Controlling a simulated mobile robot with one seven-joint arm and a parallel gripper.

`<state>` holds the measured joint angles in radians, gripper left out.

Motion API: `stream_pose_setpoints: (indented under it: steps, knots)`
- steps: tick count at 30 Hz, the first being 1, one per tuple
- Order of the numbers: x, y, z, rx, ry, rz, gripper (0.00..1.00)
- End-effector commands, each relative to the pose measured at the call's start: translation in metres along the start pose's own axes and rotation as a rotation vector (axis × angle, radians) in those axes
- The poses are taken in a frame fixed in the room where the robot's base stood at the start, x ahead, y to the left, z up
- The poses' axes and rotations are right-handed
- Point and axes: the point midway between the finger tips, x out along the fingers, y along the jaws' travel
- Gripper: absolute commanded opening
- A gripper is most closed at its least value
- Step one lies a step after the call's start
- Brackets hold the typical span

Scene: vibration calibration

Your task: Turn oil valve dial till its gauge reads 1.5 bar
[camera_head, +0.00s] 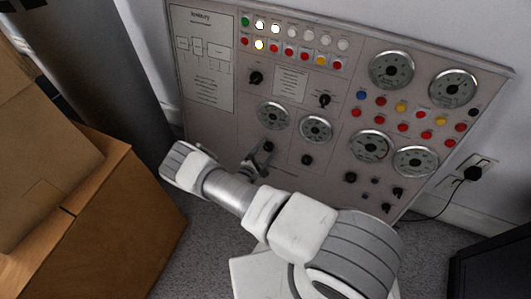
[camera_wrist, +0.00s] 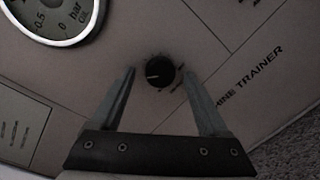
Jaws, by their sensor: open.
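A small round black dial (camera_wrist: 159,72) with a light pointer mark toward the left sits on the panel between my open fingers in the wrist view. My gripper (camera_wrist: 159,78) has one finger on each side, with a gap to the dial on both sides. In the head view my gripper (camera_head: 258,157) is at the lower middle of the panel, just below the dial (camera_head: 268,146). A round gauge (camera_head: 273,115) is above that dial. Part of a gauge marked 0, 0.5 and bar (camera_wrist: 48,18) shows at upper left in the wrist view. Its needle reading cannot be told.
The grey control panel (camera_head: 205,110) carries several other gauges, knobs and lit buttons. Another black knob (camera_head: 307,160) is right of the dial. Cardboard boxes (camera_head: 120,205) stand at left, and a plug (camera_head: 472,173) with a cable is at right.

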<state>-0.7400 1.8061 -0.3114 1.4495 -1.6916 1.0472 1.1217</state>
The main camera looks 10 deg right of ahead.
Motion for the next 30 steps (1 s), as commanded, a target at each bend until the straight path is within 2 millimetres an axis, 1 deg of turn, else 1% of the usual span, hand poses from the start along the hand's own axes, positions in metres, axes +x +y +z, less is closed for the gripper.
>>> stream_pose_setpoints:
  steps: [3, 10, 11, 12, 17, 21, 24, 30]
  knots:
    - [0.0049, -0.0003, -0.0003, 0.000, 0.001, 0.000, 0.78]
    - [0.0054, 0.0001, 0.0001, 0.000, 0.001, -0.001, 0.78]
    - [0.0053, 0.0001, 0.0001, 0.000, 0.001, -0.001, 0.76]
    - [0.0053, 0.0001, 0.0001, 0.000, 0.001, -0.001, 0.69]
    - [0.0052, 0.0000, 0.0001, 0.000, 0.000, -0.001, 0.40]
    - [0.0051, 0.0000, 0.0001, 0.000, 0.000, -0.001, 0.15]
    - [0.0051, 0.0000, 0.0001, 0.000, 0.000, -0.001, 0.00]
    - [0.0049, 0.0004, 0.0005, 0.009, 0.001, -0.001, 0.00]
